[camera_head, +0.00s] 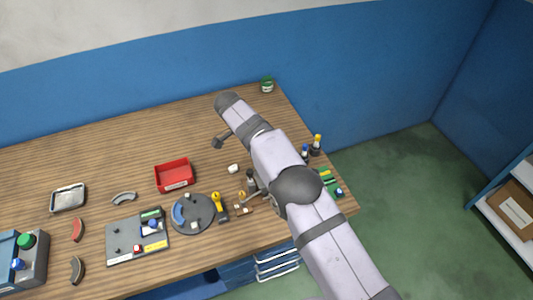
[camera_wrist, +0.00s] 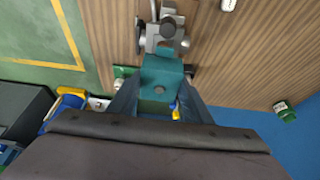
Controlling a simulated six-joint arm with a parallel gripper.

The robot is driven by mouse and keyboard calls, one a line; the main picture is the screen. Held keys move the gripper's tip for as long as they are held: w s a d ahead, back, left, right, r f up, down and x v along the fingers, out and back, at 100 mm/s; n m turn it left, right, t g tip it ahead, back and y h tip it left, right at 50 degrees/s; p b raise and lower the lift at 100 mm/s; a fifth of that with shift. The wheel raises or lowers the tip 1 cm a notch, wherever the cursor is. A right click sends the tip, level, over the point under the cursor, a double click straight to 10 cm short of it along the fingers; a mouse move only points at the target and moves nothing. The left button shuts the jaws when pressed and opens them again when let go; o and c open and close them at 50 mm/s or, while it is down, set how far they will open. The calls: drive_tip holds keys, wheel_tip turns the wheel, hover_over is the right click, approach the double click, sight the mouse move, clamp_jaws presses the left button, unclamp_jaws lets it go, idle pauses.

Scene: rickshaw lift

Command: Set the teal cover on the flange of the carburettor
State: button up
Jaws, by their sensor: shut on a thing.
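My gripper (camera_wrist: 160,92) is shut on the teal cover (camera_wrist: 160,76), which sits between its two fingers in the wrist view. The grey metal carburettor (camera_wrist: 163,33) stands on the wooden bench just above the cover in that view. The cover's upper edge overlaps the carburettor's lower part in the picture; I cannot tell whether they touch. The flange is not clearly made out. In the head view my arm hides the cover, and a grey form by the arm (camera_head: 251,181) seems to be the carburettor.
A red bin (camera_head: 174,175), a round grey tray (camera_head: 192,215) and a grey board with small parts (camera_head: 124,246) lie left of my arm. A yellow tool (camera_head: 217,203) lies close by. Small bottles (camera_head: 317,141) stand right of it. The bench's back left is clear.

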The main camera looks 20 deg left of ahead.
drive_tip(key=shift+f, duration=0.2)
drive_tip(key=shift+f+b, duration=1.95)
drive_tip(key=shift+f, duration=1.1)
drive_tip(key=shift+f+b, duration=0.45)
drive_tip(key=shift+b, duration=0.55)
idle(0.7)
drive_tip(key=o, duration=1.6)
drive_tip(key=shift+o, duration=0.2)
drive_tip(key=shift+r, duration=0.2)
drive_tip(key=shift+r+p, duration=2.15)
drive_tip(key=shift+r, duration=1.2)
